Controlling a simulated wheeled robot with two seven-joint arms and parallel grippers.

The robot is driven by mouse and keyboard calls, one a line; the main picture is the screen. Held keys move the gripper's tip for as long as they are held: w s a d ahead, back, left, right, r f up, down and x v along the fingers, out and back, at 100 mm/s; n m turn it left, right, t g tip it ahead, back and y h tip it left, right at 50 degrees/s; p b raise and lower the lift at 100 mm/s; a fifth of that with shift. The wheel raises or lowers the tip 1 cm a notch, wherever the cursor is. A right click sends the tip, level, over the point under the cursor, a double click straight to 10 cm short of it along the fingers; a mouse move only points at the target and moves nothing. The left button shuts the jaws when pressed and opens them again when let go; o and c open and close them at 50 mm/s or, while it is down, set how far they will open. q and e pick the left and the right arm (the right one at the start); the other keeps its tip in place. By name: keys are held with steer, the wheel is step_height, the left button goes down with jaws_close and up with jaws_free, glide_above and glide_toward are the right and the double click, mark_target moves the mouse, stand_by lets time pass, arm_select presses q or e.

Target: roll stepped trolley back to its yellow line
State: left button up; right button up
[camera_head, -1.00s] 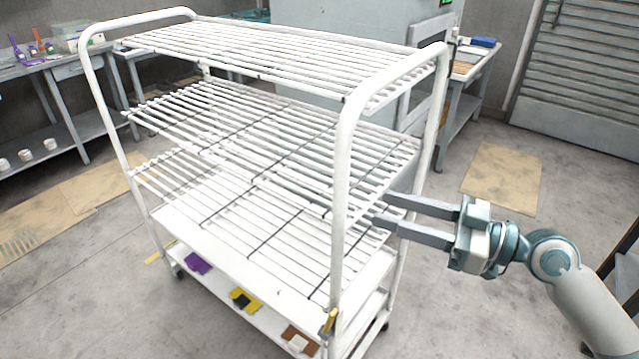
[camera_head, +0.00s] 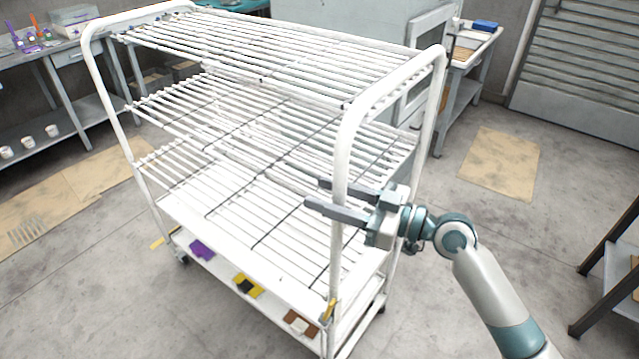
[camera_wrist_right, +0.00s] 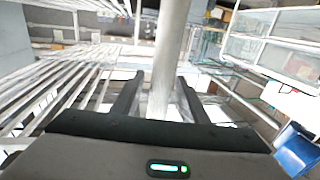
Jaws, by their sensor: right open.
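The stepped trolley (camera_head: 268,190) is a white wire-shelf cart on casters, standing upright in the middle of the head view. My right gripper (camera_head: 315,194) is open at its near right post (camera_head: 340,240). In the right wrist view the post (camera_wrist_right: 170,45) stands between the two spread fingers (camera_wrist_right: 158,85); I cannot tell whether either finger touches it. My left gripper is not in view.
Purple, yellow-black and brown items (camera_head: 248,286) lie on the trolley's bottom shelf. A bench (camera_head: 70,85) stands at the left, a grey cabinet (camera_head: 385,35) behind, a dark-framed stand (camera_head: 615,265) at the right. Floor is open in front and right, with a tan sheet (camera_head: 495,163).

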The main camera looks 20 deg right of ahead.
steer(key=shift+x, duration=0.85)
jaws_close()
steer(key=shift+w, duration=0.1)
